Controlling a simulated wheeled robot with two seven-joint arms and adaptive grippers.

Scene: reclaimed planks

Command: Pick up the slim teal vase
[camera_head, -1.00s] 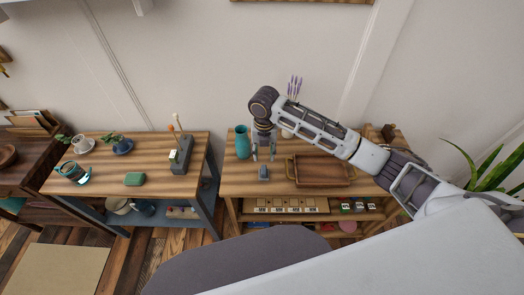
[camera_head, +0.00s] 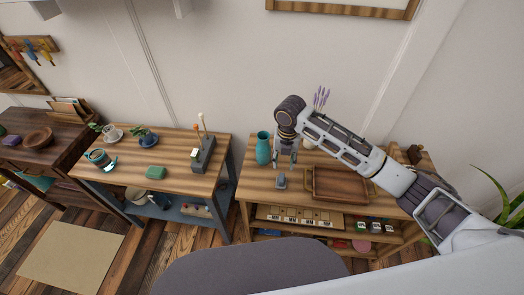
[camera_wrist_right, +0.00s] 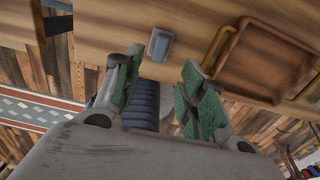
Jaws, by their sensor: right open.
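The slim teal vase (camera_head: 264,149) stands upright at the left back of the right-hand wooden table (camera_head: 256,185). My right gripper (camera_head: 285,161) points down just to the right of the vase, apart from it, with its fingers spread and nothing between them. In the right wrist view my open right gripper (camera_wrist_right: 165,80) shows its green finger pads; the vase is not visible there. My left gripper is not in view.
A small grey-blue object (camera_head: 281,181) lies in front of the gripper; it also shows in the right wrist view (camera_wrist_right: 159,45). A wooden tray (camera_head: 341,186) with handles sits to the right. Lavender (camera_head: 320,99) stands behind my arm. Another table (camera_head: 175,180) stands left, across a gap.

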